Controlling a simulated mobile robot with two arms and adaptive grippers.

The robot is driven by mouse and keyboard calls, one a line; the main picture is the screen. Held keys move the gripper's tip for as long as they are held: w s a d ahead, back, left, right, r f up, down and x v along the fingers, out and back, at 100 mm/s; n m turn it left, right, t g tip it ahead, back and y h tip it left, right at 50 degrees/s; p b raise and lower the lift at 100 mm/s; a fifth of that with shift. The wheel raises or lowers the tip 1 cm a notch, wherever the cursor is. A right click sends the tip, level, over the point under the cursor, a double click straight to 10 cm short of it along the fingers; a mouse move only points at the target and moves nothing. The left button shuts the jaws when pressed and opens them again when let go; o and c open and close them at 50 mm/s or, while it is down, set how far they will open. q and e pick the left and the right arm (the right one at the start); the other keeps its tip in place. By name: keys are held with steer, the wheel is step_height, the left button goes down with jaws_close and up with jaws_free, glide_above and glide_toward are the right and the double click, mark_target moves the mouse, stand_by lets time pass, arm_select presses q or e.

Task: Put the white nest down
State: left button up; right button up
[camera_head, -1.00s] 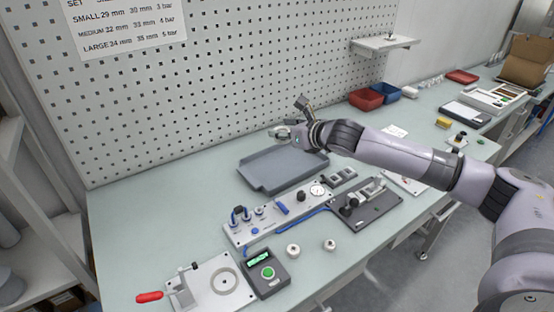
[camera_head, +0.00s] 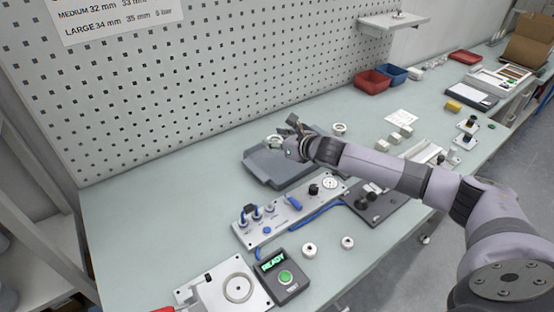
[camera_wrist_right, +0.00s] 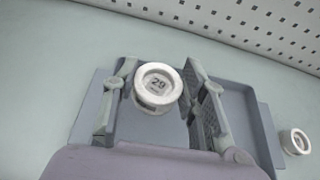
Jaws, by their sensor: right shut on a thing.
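The white nest (camera_wrist_right: 157,86), a round white cup marked "29", sits between the two fingers of my right gripper (camera_wrist_right: 160,100) in the right wrist view. The gripper is shut on it. In the head view, my right gripper (camera_head: 284,139) is over the back part of the grey tray (camera_head: 262,172), with the held nest (camera_head: 272,141) at its tip. I cannot tell whether the nest touches the tray. The tray also shows beneath the fingers in the right wrist view (camera_wrist_right: 243,103). My left gripper is not in view.
Another white nest (camera_head: 340,128) stands right of the tray. Two small white round parts (camera_head: 309,250) lie near the front. A panel with blue fittings (camera_head: 290,212) and a test box reading READY (camera_head: 285,276) stand before the tray. The table behind the tray is clear.

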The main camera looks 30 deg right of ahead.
mark_target(277, 166)
step_height(277, 166, down, 3)
steer(key=shift+f, duration=0.2)
step_height(277, 166, down, 3)
steer(key=shift+f, duration=0.2)
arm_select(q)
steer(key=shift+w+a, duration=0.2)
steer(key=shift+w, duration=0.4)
arm_select(e)
steer(key=shift+f, duration=0.4)
steer(key=o, duration=1.2)
steer(key=shift+c, duration=0.2)
steer(key=shift+s, duration=0.1)
steer(key=b+v, duration=0.1)
steer(key=v, duration=1)
steer(key=shift+f, duration=0.1)
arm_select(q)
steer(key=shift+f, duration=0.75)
arm_select(e)
steer(key=shift+s+r, duration=0.3)
steer(key=shift+s, duration=0.05)
